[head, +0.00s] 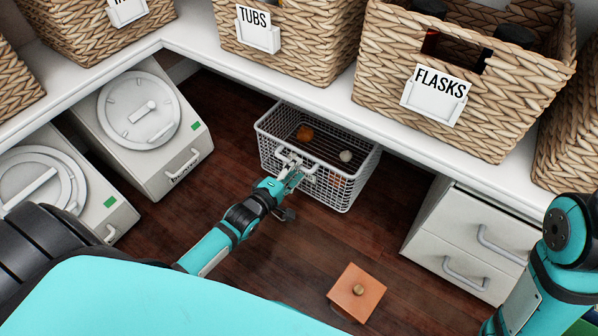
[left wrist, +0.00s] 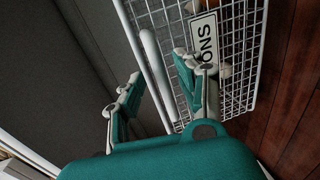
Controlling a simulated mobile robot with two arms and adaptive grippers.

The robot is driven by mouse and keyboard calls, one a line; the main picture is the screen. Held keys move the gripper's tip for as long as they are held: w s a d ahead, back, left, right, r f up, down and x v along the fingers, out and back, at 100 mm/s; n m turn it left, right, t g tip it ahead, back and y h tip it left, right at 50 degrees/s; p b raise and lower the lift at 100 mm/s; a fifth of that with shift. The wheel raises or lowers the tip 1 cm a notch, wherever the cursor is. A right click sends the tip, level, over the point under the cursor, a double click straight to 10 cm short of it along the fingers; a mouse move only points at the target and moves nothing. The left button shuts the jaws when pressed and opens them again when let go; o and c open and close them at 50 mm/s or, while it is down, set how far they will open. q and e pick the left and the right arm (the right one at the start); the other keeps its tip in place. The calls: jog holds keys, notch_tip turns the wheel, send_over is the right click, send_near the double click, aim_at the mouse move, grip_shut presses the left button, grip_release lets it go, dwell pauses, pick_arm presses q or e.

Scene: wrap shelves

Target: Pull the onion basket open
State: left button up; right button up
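The onion basket (head: 335,190) is a white wire basket under the white shelf, with a few orange and pale onions inside. Its front and a label ending in "ONS" (left wrist: 205,38) show in the left wrist view. My left gripper (head: 291,168) is at the basket's front, by its handle. In the left wrist view the gripper (left wrist: 157,66) has its two fingers apart, with the white handle bar (left wrist: 152,55) seen between them. I cannot tell whether a finger touches the bar. My right arm shows at the right edge, its gripper out of view.
Wicker baskets, including TUBS (head: 290,55) and FLASKS (head: 385,85), stand on the shelf above. Grey bins with round dials (head: 140,110) are at left, a white drawer unit (head: 470,240) at right. An orange square lidlike object (head: 356,292) lies on the otherwise clear wooden floor.

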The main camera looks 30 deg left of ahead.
pick_arm(q)
jog(key=shift+b+x, duration=0.4)
jog(key=shift+x, duration=0.9)
grip_shut()
